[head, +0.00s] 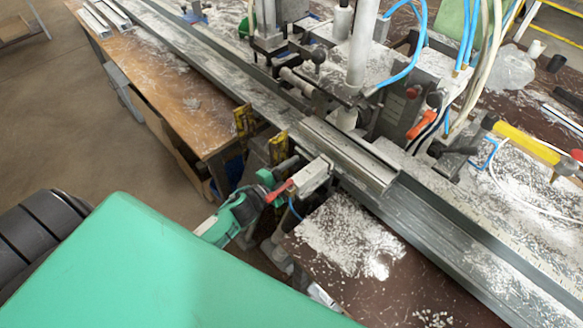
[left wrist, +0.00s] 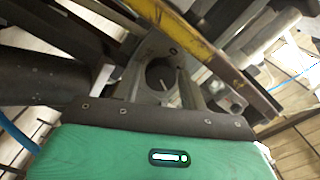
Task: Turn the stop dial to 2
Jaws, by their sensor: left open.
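My left gripper (head: 246,209) is open beside the front edge of the clamp bench in the head view, with my large green arm cover in front of it. It also shows in the left wrist view (left wrist: 165,85), with a green housing and dark plate below grey parts; nothing is clearly held there. A red lever (head: 280,190) and a pale block (head: 314,176) sit close to it in the head view. I cannot make out the stop dial or its numbers. My right gripper is not in view.
A long metal profile rail (head: 440,215) crosses the bench diagonally. Yellow clamp pieces (head: 279,148) stand near the gripper. A yellow bar (left wrist: 195,45) crosses close above it in the left wrist view. A chip-covered brown board (head: 350,240) lies right. Floor (head: 50,120) is open at left.

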